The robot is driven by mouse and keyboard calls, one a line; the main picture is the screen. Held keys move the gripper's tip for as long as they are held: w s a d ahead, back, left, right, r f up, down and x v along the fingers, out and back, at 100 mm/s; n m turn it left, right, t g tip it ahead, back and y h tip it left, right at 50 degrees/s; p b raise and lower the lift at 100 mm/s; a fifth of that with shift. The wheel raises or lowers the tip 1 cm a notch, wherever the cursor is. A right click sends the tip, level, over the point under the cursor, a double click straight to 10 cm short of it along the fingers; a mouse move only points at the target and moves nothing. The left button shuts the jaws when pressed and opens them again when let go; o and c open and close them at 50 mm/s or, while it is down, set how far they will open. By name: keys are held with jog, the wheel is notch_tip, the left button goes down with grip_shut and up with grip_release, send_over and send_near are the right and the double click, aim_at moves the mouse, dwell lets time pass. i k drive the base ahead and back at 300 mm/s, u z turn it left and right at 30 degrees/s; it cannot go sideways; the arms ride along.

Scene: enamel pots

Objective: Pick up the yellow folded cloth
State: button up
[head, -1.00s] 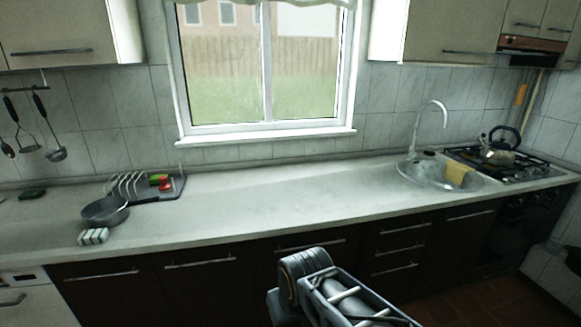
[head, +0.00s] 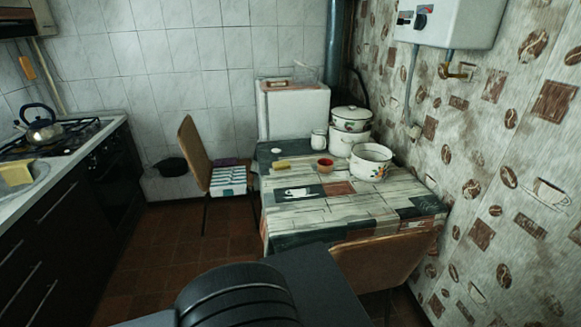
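The yellow cloth (head: 16,172) is at the far left of the head view, at the sink's edge on the counter near the stove, and the picture's edge cuts off part of its surroundings. It looks like a small folded block. My gripper is not in view; only dark parts of my own arm show at the bottom centre, well apart from the cloth.
A stove (head: 60,137) with a kettle (head: 41,124) stands beyond the cloth. A table (head: 330,212) holds enamel pots (head: 371,163), a red bowl (head: 325,166) and a small yellowish item (head: 282,164). Chairs (head: 194,150) stand beside it. Tiled floor (head: 165,245) is open between counter and table.

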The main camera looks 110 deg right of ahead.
aim_at(280, 165)
jog(key=z, duration=4.6)
jog(key=k, duration=1.05)
jog(key=u, duration=3.55)
jog(key=i, duration=0.1)
jog(key=z, duration=2.95)
jog(key=i, duration=0.75)
jog(key=k, duration=0.65)
jog(key=u, duration=0.75)
jog(key=i, duration=1.5)
jog(key=u, duration=0.5)
